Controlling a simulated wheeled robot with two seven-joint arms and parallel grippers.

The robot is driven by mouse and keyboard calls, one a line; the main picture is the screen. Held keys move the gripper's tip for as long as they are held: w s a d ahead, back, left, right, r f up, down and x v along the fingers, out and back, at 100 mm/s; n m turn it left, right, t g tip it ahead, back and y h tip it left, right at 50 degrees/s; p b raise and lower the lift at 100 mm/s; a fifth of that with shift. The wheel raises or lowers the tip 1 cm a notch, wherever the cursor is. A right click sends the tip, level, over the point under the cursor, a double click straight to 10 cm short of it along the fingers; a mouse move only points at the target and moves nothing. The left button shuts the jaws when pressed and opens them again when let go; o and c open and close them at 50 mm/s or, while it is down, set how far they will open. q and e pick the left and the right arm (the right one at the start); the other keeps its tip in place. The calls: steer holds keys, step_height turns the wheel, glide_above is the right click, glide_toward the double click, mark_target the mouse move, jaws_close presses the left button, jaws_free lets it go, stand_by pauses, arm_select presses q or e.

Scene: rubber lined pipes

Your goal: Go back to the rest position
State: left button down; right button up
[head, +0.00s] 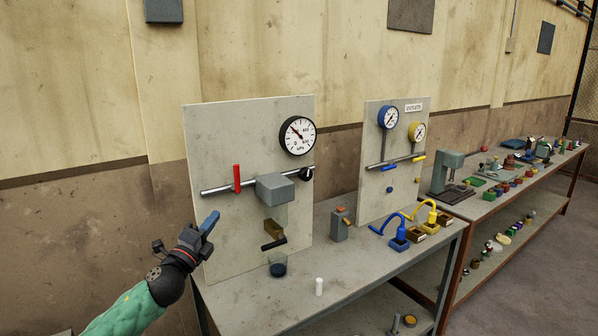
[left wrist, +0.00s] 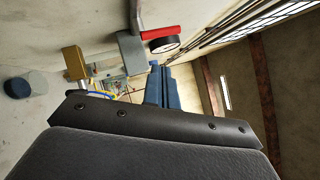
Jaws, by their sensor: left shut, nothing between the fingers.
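My left gripper (head: 210,222), with blue fingers, is shut and empty. It is in front of the left edge of the near grey panel (head: 225,128), left of the red lever (head: 237,178) on the pipe. In the left wrist view its blue fingers (left wrist: 157,88) are together, and the red lever (left wrist: 163,32) and a grey box (left wrist: 131,50) show beyond them. The near panel also carries a white gauge (head: 297,135), a grey box (head: 275,188) and a brass block with a dark handle (head: 273,242). My right gripper is not in view.
The near table (head: 240,300) holds a dark blue cup (head: 278,266), a white cylinder (head: 319,287) and a grey box with orange parts (head: 340,225). A second panel (head: 372,115) and blue and yellow hand pumps stand to the right. A cluttered bench (head: 470,215) lies beyond.

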arm_select(q)
steer(key=s+f+n+g+y, duration=0.45)
steer(key=s+f+n, duration=0.45)
steer(key=f, duration=0.5)
steer(key=s+f+n+g+y, duration=0.3)
steer(key=s+f+n+y, duration=0.2)
steer(key=s+f+n, duration=0.7)
steer(key=s+f+n+g+h, duration=0.1)
steer(key=s+f+g, duration=0.2)
steer(key=s+f, duration=0.35)
steer(key=s+d+f+n+g, duration=0.1)
steer(key=s+f+g, duration=0.2)
steer(key=s, duration=0.7)
steer(key=s+f+n+g+h, duration=0.1)
steer(key=s+f+g, duration=0.35)
steer(key=s, duration=0.35)
steer(key=s+d+f, duration=0.2)
steer(key=f, duration=1.5)
steer(key=s+d+f+g, duration=0.1)
steer(key=s+d+f, duration=0.1)
steer(key=f, duration=1.6)
steer(key=shift+d, duration=0.1)
